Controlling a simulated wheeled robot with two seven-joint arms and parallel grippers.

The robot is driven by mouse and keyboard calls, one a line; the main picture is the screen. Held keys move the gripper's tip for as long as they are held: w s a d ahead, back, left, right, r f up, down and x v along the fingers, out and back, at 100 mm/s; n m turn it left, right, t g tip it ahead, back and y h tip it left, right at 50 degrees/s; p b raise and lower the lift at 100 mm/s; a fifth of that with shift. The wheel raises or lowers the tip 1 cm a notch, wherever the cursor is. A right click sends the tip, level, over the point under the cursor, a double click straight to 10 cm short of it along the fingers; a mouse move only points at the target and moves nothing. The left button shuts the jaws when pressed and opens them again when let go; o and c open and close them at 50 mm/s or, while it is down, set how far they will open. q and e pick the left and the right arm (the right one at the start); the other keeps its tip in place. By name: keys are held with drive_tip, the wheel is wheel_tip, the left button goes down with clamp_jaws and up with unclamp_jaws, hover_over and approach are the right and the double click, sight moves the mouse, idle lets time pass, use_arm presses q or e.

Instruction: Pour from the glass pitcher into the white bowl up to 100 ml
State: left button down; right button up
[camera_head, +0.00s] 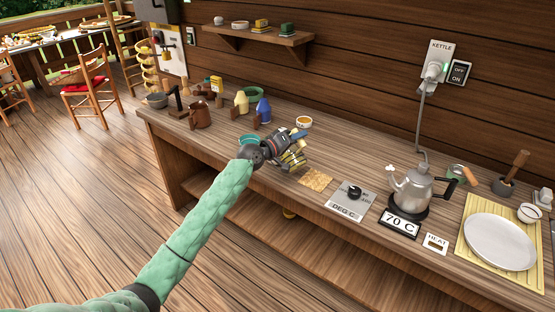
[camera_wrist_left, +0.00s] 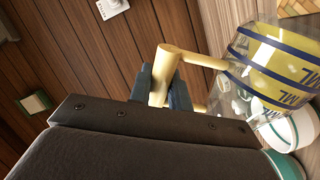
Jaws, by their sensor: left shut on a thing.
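My left gripper (camera_head: 285,146) is shut on the yellow handle (camera_wrist_left: 172,72) of the glass pitcher (camera_head: 293,160). The pitcher is clear, with yellow and dark blue bands marked ML, and shows large at the right of the left wrist view (camera_wrist_left: 265,70). It is held near the counter's front edge; its exact height and tilt are hard to tell. A small white bowl (camera_head: 529,212) sits on the mat at the far right. Another white bowl with orange contents (camera_head: 304,122) stands behind the gripper. White and teal ware (camera_wrist_left: 291,131) shows beside the pitcher in the wrist view. My right gripper is not in view.
The wooden counter (camera_head: 330,158) holds a kettle (camera_head: 412,190) on a dark base, a dial plate (camera_head: 352,200), a white plate (camera_head: 499,240) on a mat, and several cups and jars at the left. A teal bowl (camera_head: 248,139) is close to my gripper.

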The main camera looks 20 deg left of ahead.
sight(292, 130)
use_arm(q)
drive_tip(key=shift+w+a+r+n+p, duration=0.3)
drive_tip(key=shift+a+r+n+p, duration=0.15)
drive_tip(key=shift+r+n, duration=0.1)
idle(1.4)
drive_tip(key=shift+w+a+r, duration=0.15)
drive_tip(key=shift+a+r, duration=0.05)
drive_tip(key=shift+w+a+r+n+p, duration=0.2)
drive_tip(key=shift+a+r+n+p, duration=0.1)
drive_tip(key=shift+n+p, duration=0.25)
idle(1.2)
drive_tip(key=shift+w+a+r+n, duration=0.3)
drive_tip(key=shift+w+a+n, duration=0.05)
drive_tip(key=shift+a+n, duration=0.15)
idle(3.6)
